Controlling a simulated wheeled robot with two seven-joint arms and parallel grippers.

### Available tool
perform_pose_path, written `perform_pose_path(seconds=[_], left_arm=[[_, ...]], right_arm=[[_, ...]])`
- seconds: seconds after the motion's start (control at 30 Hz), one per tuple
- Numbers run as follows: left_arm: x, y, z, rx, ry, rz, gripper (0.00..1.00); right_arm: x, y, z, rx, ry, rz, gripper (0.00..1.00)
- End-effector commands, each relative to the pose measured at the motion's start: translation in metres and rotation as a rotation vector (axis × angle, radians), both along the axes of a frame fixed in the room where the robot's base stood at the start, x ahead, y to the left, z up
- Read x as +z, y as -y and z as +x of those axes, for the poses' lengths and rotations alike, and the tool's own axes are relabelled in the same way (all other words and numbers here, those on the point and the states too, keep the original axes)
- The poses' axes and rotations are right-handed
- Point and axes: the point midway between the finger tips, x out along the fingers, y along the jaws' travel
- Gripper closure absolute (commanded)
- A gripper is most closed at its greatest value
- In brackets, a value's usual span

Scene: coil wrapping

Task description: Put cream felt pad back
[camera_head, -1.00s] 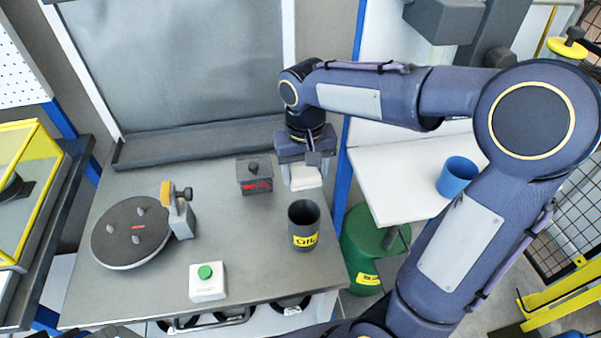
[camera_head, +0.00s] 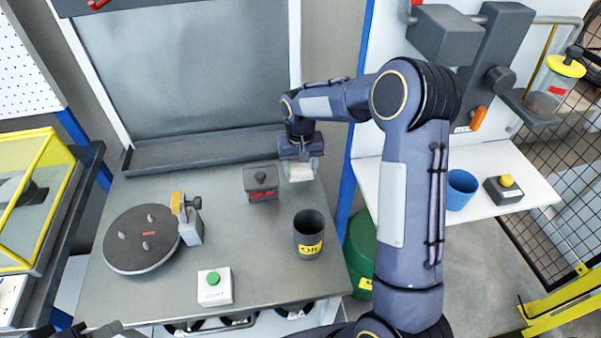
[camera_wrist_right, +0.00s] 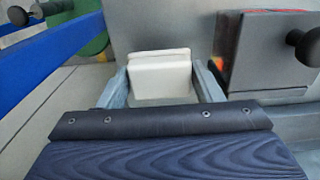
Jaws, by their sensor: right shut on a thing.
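The cream felt pad (camera_head: 301,173) is a small pale block at the back right of the grey bench. My right gripper (camera_head: 300,164) points down over it and is shut on it. In the right wrist view the pad (camera_wrist_right: 160,77) sits between the two grey fingers. I cannot tell whether its underside touches the bench. Of my left side, only dark parts (camera_head: 105,328) show at the bottom left edge; the jaws cannot be made out.
A dark box with a knob (camera_head: 262,184) stands close left of the pad. An open dark cup (camera_head: 309,236) stands in front. A round plate with pegs (camera_head: 141,240) and a green-button box (camera_head: 214,287) are further left. A blue cup (camera_head: 460,190) stands on the white side table.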

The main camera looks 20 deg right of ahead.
Motion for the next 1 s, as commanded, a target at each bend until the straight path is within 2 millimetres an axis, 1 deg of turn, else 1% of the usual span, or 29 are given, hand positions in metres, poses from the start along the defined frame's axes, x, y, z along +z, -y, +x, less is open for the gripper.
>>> perform_pose_path(seconds=[0.1,0.2,0.43,0.57,0.6,0.73,1.0], left_arm=[[0.003,0.000,0.000,0.000,0.000,0.000,0.64],[0.004,0.000,0.000,0.000,0.000,0.000,0.64],[0.003,0.000,0.000,0.000,0.000,0.000,0.64],[-0.001,0.000,0.000,0.000,0.000,0.000,0.64],[0.000,0.000,0.000,0.000,0.000,0.000,0.64],[0.000,0.000,0.000,0.000,0.000,0.000,0.64],[0.001,0.000,0.000,0.000,0.000,0.000,0.64]], right_arm=[[-0.019,0.000,-0.001,-0.001,-0.005,0.000,0.62],[-0.029,0.000,-0.001,0.000,-0.003,0.000,0.62],[-0.030,0.000,0.000,0.000,0.000,0.000,0.62],[-0.035,0.000,0.000,0.000,0.000,-0.001,0.62],[-0.033,0.000,0.000,-0.001,0.000,0.000,0.37],[-0.033,0.000,-0.001,0.000,-0.001,0.000,0.20],[-0.032,0.000,0.000,0.000,0.000,0.000,0.19]])
